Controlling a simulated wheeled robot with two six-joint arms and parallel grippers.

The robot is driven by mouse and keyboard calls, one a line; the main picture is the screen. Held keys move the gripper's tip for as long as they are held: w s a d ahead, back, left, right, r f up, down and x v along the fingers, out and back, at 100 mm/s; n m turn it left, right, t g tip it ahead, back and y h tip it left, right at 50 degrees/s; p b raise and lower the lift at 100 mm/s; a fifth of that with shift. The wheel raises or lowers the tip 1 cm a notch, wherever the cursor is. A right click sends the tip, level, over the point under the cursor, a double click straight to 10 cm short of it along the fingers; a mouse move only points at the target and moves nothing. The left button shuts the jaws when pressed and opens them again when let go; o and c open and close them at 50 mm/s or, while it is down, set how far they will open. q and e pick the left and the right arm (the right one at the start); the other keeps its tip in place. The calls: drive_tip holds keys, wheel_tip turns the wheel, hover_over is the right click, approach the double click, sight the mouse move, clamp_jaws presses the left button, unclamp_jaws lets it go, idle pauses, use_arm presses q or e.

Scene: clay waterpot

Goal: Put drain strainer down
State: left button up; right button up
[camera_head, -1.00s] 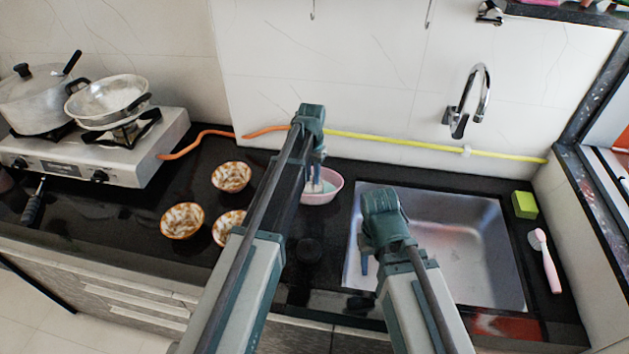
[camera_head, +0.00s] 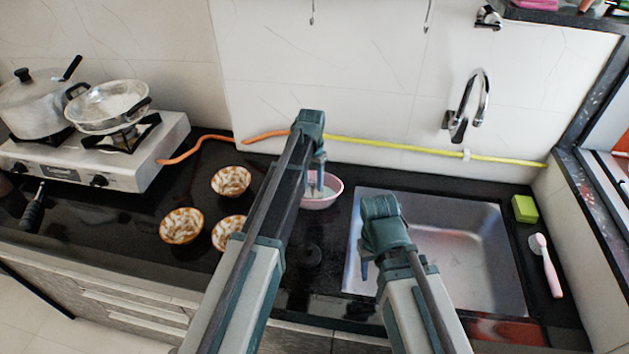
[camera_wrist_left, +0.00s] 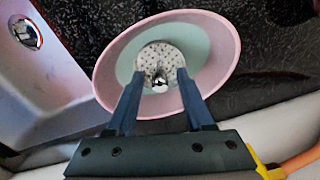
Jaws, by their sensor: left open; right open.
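The drain strainer (camera_wrist_left: 157,62) is a round, perforated metal disc with a shiny knob. In the left wrist view it lies in the pink bowl (camera_wrist_left: 222,50), over its pale green inside. My left gripper (camera_wrist_left: 159,82) is open, with one blue finger on each side of the knob; I cannot tell whether either touches it. In the head view the pink bowl (camera_head: 331,194) is partly hidden behind my left gripper (camera_head: 316,184), and the strainer cannot be made out. My right gripper (camera_head: 367,270) is open and appears empty over the sink's left side.
The metal sink (camera_head: 465,250) is right of the pink bowl. Several patterned bowls (camera_head: 181,226) stand on the black counter to the left. A green sponge (camera_head: 524,208) and a pink-handled brush (camera_head: 550,268) lie right of the sink. An orange-and-yellow hose (camera_head: 400,147) runs behind.

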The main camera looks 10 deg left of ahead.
sight(312, 180)
use_arm(q)
wheel_tip(312, 180, up, 13)
drive_tip(key=p, duration=1.2)
drive_tip(key=s+d, duration=0.4)
drive_tip(key=s, duration=1)
drive_tip(key=s+d+y, duration=0.1)
drive_tip(key=s+d, duration=0.3)
drive_tip(key=s, duration=0.9)
drive_tip(key=shift+s+d+f, duration=0.15)
drive_tip(key=shift+s+f, duration=0.1)
drive_tip(key=shift+s, duration=0.1)
use_arm(e)
wheel_tip(312, 180, up, 12)
drive_tip(key=shift+r, duration=0.2)
